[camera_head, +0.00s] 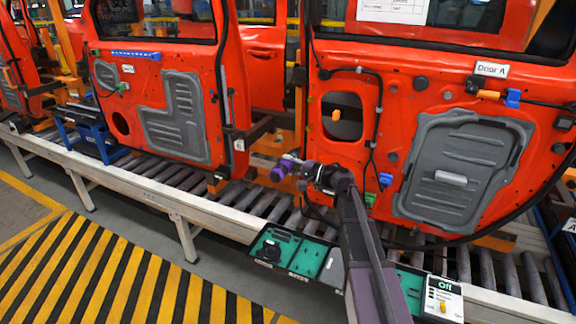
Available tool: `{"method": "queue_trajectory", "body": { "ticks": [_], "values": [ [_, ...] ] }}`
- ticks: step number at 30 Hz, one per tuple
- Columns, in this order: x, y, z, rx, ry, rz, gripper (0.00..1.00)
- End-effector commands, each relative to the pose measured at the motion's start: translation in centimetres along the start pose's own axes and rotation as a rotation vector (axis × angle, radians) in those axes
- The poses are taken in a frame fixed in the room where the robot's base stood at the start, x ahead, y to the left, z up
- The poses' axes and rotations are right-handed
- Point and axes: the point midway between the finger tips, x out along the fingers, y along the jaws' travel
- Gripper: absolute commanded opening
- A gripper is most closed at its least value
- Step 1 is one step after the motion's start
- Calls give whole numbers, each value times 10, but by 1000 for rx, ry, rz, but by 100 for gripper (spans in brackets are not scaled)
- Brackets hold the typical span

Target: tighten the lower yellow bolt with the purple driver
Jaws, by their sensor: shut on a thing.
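The purple driver (277,174) shows left of my gripper, with its purple end pointing left and slightly down. My gripper (303,168) is shut on the driver, in front of the lower left edge of the right door, marked "Door A" (491,69). The driver is held roughly level; its tip is too small to make out. A small yellow-orange bolt-like piece (335,116) shows at the oval opening of Door A, above my gripper. I cannot make out a lower yellow bolt for sure; my gripper and arm cover part of the door's lower left.
Door A and a second red door (172,60) hang over a roller conveyor (262,203) with a pale front rail. Green trays (274,246) sit along the rail. A box marked "Off" (443,299) stands at the lower right. The striped floor (110,275) at left is clear.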

Motion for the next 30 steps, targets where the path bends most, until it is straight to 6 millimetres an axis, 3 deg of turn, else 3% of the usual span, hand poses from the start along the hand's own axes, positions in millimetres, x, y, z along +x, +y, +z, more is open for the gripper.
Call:
{"method": "queue_trajectory", "body": {
  "ticks": [1,10,30],
  "values": [
    [0,-14,0,1,0,-2,0],
    [-1,-40,1,1,-1,-2,0],
    [-1,-44,1,1,-1,-2,0]
  ]
}}
